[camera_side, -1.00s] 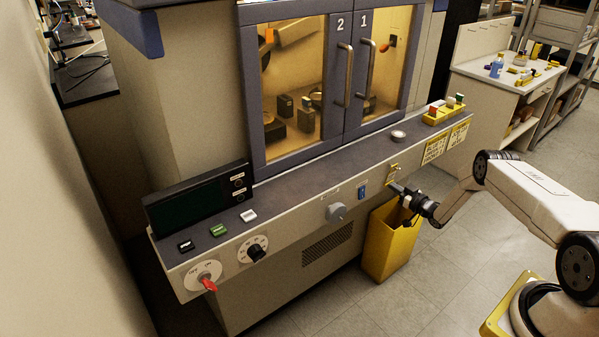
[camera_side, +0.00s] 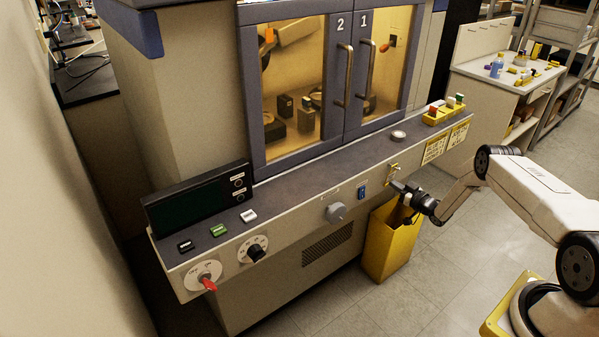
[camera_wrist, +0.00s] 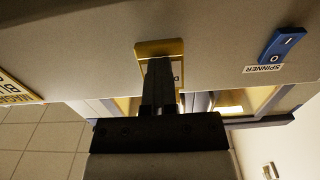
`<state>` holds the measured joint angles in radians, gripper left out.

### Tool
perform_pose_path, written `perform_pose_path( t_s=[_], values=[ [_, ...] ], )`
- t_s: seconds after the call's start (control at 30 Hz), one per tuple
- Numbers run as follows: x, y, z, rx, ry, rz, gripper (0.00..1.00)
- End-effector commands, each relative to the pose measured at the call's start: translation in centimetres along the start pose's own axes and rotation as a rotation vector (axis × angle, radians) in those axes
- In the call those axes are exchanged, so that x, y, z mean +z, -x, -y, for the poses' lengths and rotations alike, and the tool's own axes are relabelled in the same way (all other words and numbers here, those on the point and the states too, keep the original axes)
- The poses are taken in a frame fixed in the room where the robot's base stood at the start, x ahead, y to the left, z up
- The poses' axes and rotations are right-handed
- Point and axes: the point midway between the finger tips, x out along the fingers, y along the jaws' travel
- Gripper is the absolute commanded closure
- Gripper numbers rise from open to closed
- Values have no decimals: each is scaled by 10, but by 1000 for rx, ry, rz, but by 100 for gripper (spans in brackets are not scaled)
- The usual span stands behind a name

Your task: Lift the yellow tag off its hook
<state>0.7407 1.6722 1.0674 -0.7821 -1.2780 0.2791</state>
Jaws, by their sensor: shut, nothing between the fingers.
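The small yellow tag (camera_side: 393,170) is at the front face of the machine's panel, above the yellow bin. In the wrist view, a yellow strip (camera_wrist: 158,47) shows just beyond my fingertips, and a strip with dark lettering shows beside them. My fingers hide much of the tag, and I cannot make out the hook. My gripper (camera_side: 397,186) is just below the tag in the side view; it also shows in the wrist view (camera_wrist: 159,66), with its fingers together and empty. I cannot tell whether the fingertips touch the tag.
A blue spinner switch (camera_side: 362,192) and a grey knob (camera_side: 336,212) are on the panel left of my gripper. Yellow label plates (camera_side: 435,150) are to the right. The yellow bin (camera_side: 376,247) stands below. Open floor lies right of the bin.

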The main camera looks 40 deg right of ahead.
Motion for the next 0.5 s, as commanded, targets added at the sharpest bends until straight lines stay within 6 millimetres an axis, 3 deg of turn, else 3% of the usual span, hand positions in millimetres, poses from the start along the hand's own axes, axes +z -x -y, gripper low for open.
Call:
perform_pose_path(
  t_s=[0.5],
  values=[
    [0, 14, -1, 1, -1, 1, 100]
  ],
)
